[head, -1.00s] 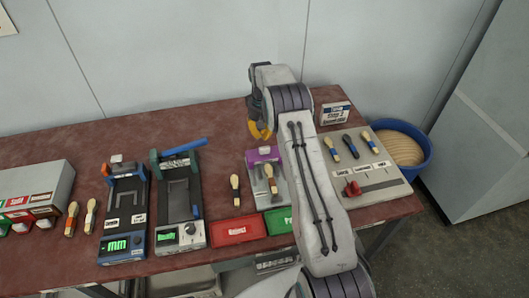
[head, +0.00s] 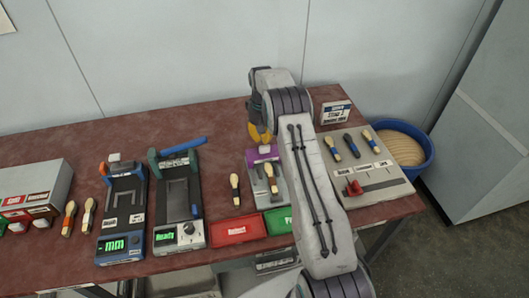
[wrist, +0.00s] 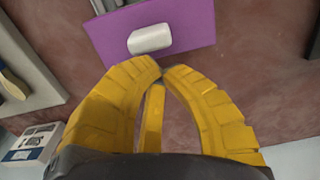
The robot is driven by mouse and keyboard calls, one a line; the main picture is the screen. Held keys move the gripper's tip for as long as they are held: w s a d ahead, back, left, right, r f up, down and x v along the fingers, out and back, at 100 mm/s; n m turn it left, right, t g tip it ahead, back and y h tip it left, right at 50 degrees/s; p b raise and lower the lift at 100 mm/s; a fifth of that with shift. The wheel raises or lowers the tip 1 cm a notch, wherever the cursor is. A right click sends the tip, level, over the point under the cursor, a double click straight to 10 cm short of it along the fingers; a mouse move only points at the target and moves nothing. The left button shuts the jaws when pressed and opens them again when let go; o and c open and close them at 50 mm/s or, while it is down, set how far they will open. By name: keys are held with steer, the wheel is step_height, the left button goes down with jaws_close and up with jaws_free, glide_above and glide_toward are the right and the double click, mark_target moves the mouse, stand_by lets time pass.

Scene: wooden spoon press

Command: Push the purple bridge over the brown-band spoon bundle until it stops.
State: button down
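The purple bridge (head: 262,154) is a flat purple piece with a white block on top, at the back end of a grey press fixture. In the wrist view, the purple bridge (wrist: 110,35) lies just beyond my fingertips. A pale spoon bundle (head: 271,184) with a darker band lies in the fixture, in front of the bridge; its band colour is hard to tell. My gripper (head: 260,137) is behind the bridge and looks empty. In the wrist view, the yellow fingertips (wrist: 163,72) meet near the purple edge; I cannot tell whether they touch it.
Another bundle (head: 235,188) lies left of the fixture. Red (head: 238,230) and green (head: 279,220) trays stand in front. Two measuring devices (head: 179,200) (head: 124,212) stand left. A grey board (head: 370,180) with several bundles and a blue basket (head: 428,148) are right.

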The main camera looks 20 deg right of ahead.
steer(key=shift+s+a+b, duration=0.2)
steer(key=shift+s+b, duration=0.55)
steer(key=shift+s, duration=0.15)
stand_by(0.8)
steer(key=shift+w, duration=0.2)
steer(key=shift+w+d+p, duration=0.15)
steer(key=shift+w+p, duration=0.25)
steer(key=shift+p, duration=0.2)
steer(key=shift+r, duration=0.15)
step_height(320, 180, up, 7)
steer(key=p, duration=0.4)
stand_by(0.5)
